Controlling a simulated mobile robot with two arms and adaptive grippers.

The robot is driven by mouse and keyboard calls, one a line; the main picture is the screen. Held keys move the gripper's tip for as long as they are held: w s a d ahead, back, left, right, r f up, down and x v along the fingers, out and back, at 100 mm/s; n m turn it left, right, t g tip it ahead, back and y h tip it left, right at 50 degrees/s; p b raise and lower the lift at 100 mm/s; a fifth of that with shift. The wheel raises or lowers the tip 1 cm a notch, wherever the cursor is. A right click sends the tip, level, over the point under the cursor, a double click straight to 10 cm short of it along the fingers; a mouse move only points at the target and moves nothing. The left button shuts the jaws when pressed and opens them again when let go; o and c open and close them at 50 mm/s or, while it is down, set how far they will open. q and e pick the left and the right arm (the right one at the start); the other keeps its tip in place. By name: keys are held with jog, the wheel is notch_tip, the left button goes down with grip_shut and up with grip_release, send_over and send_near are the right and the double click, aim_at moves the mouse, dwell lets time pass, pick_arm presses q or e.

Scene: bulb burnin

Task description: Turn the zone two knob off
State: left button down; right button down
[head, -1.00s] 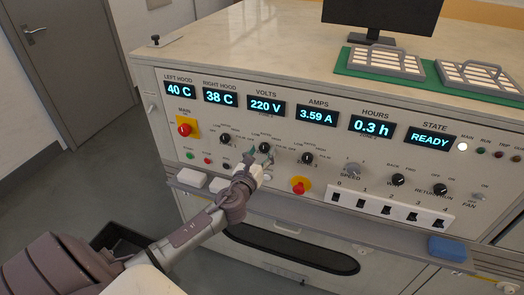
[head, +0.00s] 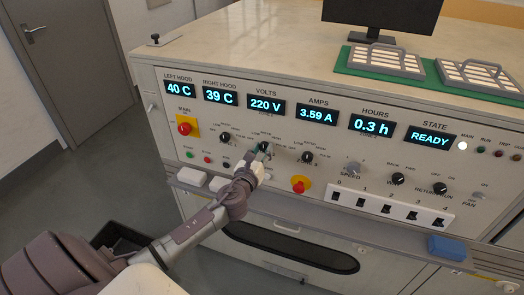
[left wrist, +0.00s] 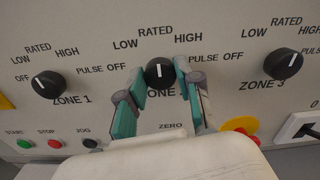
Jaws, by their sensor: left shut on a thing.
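The zone two knob (left wrist: 158,71) is black and round with a white pointer line. In the left wrist view its line points about straight up, toward RATED. OFF is printed to its left, beyond LOW. My left gripper (left wrist: 160,85) has its teal fingers on both sides of this knob and is shut on it. In the head view the left gripper (head: 262,153) reaches the panel at the knob (head: 263,146), covering part of it and its label. My right gripper is not in view.
The zone one knob (left wrist: 47,84) and zone three knob (left wrist: 283,64) flank it. Below are start (left wrist: 25,143), stop and jog buttons and a red stop button on yellow (head: 300,185). A ledge with a blue block (head: 447,248) runs under the panel.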

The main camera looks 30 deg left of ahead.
pick_arm(q)
jog(key=n, duration=0.4)
jog(key=shift+b, duration=0.35)
jog(key=n, duration=0.8)
jog(key=shift+f+n, duration=0.1)
jog(key=shift+n, duration=1.8)
